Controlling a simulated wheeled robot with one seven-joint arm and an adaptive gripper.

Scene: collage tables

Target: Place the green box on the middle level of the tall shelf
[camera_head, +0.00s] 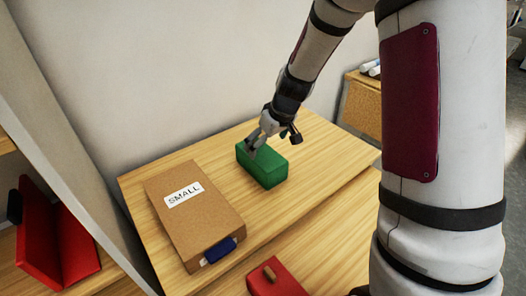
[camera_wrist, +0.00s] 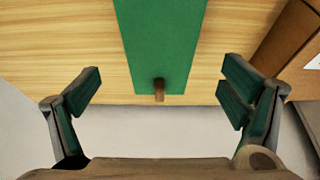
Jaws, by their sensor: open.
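The green box (camera_head: 268,172) lies on a light wooden tabletop (camera_head: 315,140) near the wall. My gripper (camera_head: 253,146) is at the box's upper left part in the head view, pointing down. In the wrist view, my gripper (camera_wrist: 161,82) is open, with one finger on each side of the green box (camera_wrist: 160,40) and a visible gap on both sides. A small brown peg (camera_wrist: 159,92) sticks out of the box's near end. At the left of the head view, a pale upright panel (camera_head: 62,130) stands beside wooden levels; I cannot tell whether this is the tall shelf.
A brown box labelled SMALL (camera_head: 200,222) with a blue part lies left of the green box. A red box (camera_head: 276,281) is at the front. A red object (camera_head: 55,240) sits beyond the panel at left. A wooden cabinet (camera_head: 362,103) stands behind right.

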